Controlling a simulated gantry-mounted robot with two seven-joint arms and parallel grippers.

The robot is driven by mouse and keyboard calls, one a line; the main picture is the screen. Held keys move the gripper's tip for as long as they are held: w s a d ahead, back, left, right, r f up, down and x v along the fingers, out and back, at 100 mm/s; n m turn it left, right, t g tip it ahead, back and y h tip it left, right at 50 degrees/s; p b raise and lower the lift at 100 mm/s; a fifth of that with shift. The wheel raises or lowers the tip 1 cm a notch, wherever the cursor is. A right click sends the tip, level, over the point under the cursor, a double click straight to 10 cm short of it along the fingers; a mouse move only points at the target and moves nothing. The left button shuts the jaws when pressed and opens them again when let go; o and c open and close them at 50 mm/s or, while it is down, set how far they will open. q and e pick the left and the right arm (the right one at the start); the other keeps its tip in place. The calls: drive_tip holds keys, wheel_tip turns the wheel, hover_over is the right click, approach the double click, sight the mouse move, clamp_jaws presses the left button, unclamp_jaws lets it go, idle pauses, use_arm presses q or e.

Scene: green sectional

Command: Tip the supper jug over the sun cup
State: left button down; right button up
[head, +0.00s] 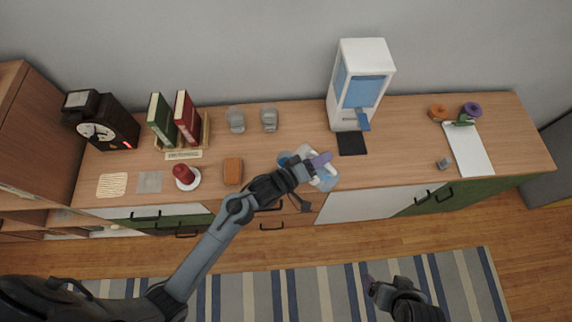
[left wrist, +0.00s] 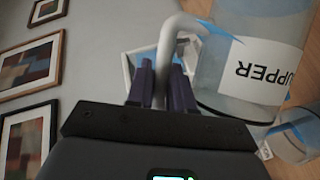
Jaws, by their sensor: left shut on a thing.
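The supper jug (head: 327,183) is clear with a pale blue tint, and in the head view it is partly hidden behind my left gripper (head: 320,162). In the left wrist view the jug (left wrist: 255,62) has a white label reading "UPPER", its first letter out of sight. My left gripper (left wrist: 160,83) is shut on the jug's white handle (left wrist: 166,45). A blue-tinted cup (head: 284,158) is just left of the jug; a clear cup with a blue rim (left wrist: 300,135) shows beside it in the wrist view. Its label is unreadable. My right gripper (head: 372,284) is low, away from the counter.
A white dispenser (head: 362,62) with a dark mat (head: 351,143) stands behind and right. Two clear glasses (head: 236,121) (head: 269,119) stand behind.

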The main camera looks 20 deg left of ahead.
use_arm(q)
drive_tip(key=shift+r, duration=0.15)
drive_tip(key=shift+a+r+p, duration=0.1)
drive_tip(key=shift+a+p, duration=0.05)
drive_tip(key=shift+p, duration=0.25)
drive_tip(key=shift+a, duration=0.1)
idle(0.4)
drive_tip(key=shift+s+d+f+m+y+p, duration=0.1)
drive_tip(key=shift+d+f+m+y+p, duration=0.15)
drive_tip(key=shift+d+f+m+p, duration=0.3)
drive_tip(key=shift+s+d+f+m+y+p, duration=0.1)
drive_tip(key=shift+d+f+m+y+p, duration=0.2)
drive_tip(key=shift+d, duration=0.35)
drive_tip(key=shift+d+f+m+g, duration=0.1)
drive_tip(key=shift+f+m+g, duration=0.15)
drive_tip(key=shift+f+g, duration=0.05)
drive_tip(key=shift+r, duration=0.1)
